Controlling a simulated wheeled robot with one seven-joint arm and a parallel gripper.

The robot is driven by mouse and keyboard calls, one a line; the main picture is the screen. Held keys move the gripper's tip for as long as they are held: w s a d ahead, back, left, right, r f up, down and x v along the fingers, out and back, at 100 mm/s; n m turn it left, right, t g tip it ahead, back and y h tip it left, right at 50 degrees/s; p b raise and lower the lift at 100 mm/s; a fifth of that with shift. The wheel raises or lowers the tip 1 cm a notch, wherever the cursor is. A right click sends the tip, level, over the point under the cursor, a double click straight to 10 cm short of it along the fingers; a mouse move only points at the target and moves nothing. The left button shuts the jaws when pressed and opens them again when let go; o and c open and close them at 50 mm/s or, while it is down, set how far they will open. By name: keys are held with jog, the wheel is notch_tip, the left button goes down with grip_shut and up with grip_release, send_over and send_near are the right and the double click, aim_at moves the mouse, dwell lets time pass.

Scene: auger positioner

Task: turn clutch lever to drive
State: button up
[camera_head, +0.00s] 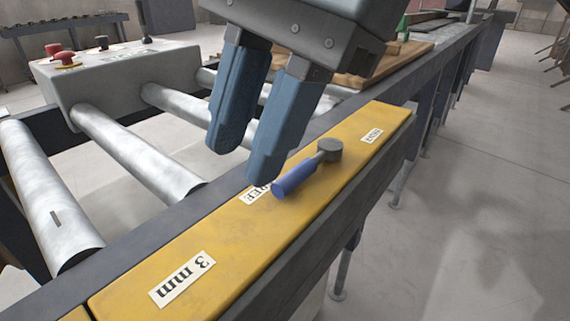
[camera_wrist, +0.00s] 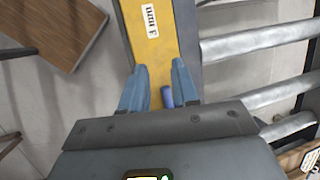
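The clutch lever has a blue handle (camera_head: 294,178) and a dark grey round hub (camera_head: 329,150), mounted on a yellow panel (camera_head: 240,230). The handle points toward the lower left, over a label that it partly covers. My gripper (camera_head: 240,165) hangs above the panel with its two blue fingers apart, just left of and above the handle in the head view. In the wrist view the blue handle (camera_wrist: 167,97) shows between the fingertips of my gripper (camera_wrist: 156,85), nearer the right finger. No grip on it is visible. The hub is not visible there.
A "3 mm" label (camera_head: 182,279) is at the near end of the panel and another label (camera_head: 372,135) at the far end. Steel rollers (camera_head: 135,150) and a grey control box (camera_head: 120,78) with red buttons lie to the left. Open floor (camera_head: 480,220) is at right.

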aim_at(282, 182)
jog(key=w+d+t+h, duration=0.2)
jog(key=w+d, duration=0.1)
jog(key=w, duration=0.1)
jog(key=f, duration=0.4)
jog(key=a+f, duration=0.1)
jog(key=f, duration=0.1)
jog(key=shift+w+f+b, duration=0.3)
grip_shut()
